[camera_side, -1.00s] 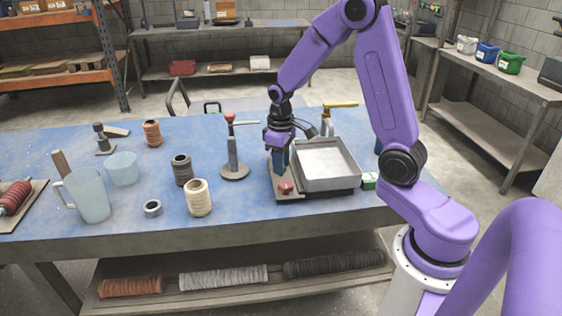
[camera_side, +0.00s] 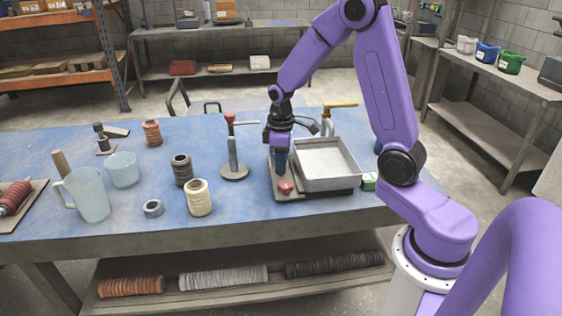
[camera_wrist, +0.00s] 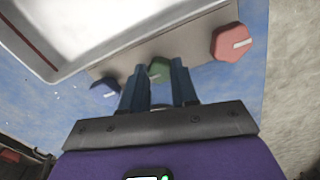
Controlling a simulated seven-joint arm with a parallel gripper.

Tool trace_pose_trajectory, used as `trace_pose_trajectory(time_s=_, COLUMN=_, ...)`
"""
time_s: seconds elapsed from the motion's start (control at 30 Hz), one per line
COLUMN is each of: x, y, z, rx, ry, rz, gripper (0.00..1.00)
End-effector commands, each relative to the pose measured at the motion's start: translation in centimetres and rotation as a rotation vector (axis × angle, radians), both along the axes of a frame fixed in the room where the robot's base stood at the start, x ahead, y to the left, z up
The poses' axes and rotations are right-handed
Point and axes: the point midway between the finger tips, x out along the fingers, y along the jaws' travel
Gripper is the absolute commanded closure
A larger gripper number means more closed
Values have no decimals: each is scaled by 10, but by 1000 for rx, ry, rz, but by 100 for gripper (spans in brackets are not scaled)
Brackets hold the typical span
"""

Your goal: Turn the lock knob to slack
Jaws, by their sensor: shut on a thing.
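In the wrist view, three knobs line the edge of a grey panel: a blue knob (camera_wrist: 104,88), a green knob (camera_wrist: 159,68) in the middle and a red knob (camera_wrist: 231,42) with a pale pointer line. My gripper (camera_wrist: 160,74) has its two fingers on either side of the green knob and is shut on it. The fingers partly cover this knob. In the side view, my gripper (camera_side: 279,168) points down at the panel (camera_side: 292,196), behind the red knob (camera_side: 286,187). Nothing visible marks which knob is the lock knob.
A metal tray (camera_side: 327,182) stands close right of my gripper. Spools (camera_side: 199,198), a jug (camera_side: 86,196) and a cup (camera_side: 123,170) are farther left. The blue tabletop between them is partly clear.

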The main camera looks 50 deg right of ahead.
Motion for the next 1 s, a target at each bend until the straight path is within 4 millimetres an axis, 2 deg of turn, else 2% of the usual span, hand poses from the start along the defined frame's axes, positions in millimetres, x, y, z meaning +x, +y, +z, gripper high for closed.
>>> trace_pose_trajectory(time_s=0.07, x=1, y=0, z=1, rx=-1, ry=-4, rz=3, gripper=100)
trace_pose_trajectory(time_s=0.1, x=1, y=0, z=1, rx=-1, ry=-4, rz=3, gripper=62)
trace_pose_trajectory(time_s=0.17, x=1, y=0, z=1, rx=0, ry=-4, rz=2, gripper=46)
trace_pose_trajectory(time_s=0.43, x=1, y=0, z=1, rx=0, ry=-1, rz=1, gripper=46)
trace_pose_trajectory(time_s=0.57, x=1, y=0, z=6, rx=-1, ry=-5, rz=0, gripper=46)
trace_pose_trajectory(time_s=0.77, x=2, y=0, z=37, rx=-1, ry=-10, rz=1, gripper=46)
trace_pose_trajectory(time_s=1.0, x=2, y=0, z=88, rx=-1, ry=-10, rz=0, gripper=46)
